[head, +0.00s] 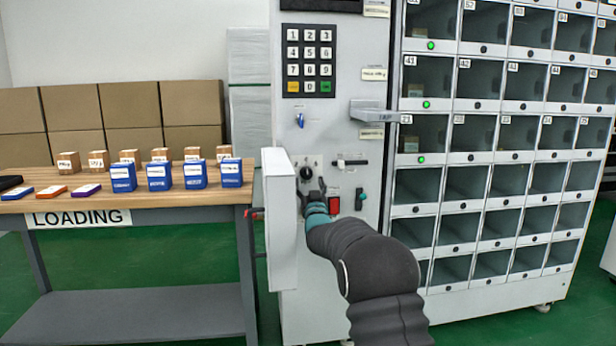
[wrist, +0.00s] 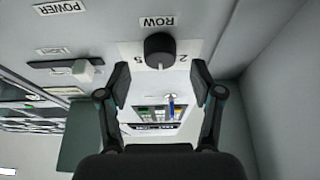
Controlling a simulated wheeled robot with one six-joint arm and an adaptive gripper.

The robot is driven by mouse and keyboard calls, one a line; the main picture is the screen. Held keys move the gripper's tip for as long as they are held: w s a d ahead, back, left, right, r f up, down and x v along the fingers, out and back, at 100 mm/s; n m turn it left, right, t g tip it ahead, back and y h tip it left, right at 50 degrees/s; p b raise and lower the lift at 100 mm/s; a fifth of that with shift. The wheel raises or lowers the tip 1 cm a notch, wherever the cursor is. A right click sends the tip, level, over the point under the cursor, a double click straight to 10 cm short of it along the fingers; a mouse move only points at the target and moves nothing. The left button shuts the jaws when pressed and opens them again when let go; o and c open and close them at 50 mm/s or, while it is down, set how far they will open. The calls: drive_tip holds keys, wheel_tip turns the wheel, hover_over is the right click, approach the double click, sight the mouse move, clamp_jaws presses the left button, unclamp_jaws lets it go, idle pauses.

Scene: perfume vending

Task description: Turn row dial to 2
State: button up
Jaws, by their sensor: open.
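The row dial (head: 306,172) is a black round knob on the grey control panel of the vending machine. In the wrist view, which shows the panel upside down, the dial (wrist: 159,50) sits beside the ROW label (wrist: 157,21). My gripper (wrist: 160,88) is open and empty, with one fingertip on each side of the dial's line, apart from the knob. In the head view my gripper (head: 313,190) is just below the dial and partly hides the panel.
An open white door (head: 280,220) stands close left of my gripper. A slider (head: 350,162), red button (head: 334,205), blue knob (head: 300,120) and keypad (head: 309,60) share the panel. A tap ledge (head: 375,113) juts out at right. The loading table (head: 190,208) holds boxes.

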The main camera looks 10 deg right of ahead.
sight(307, 176)
drive_tip(key=shift+p+x, duration=0.3)
drive_tip(key=shift+x, duration=1.3)
drive_tip(key=c, duration=1.1)
drive_tip(key=shift+c, duration=0.2)
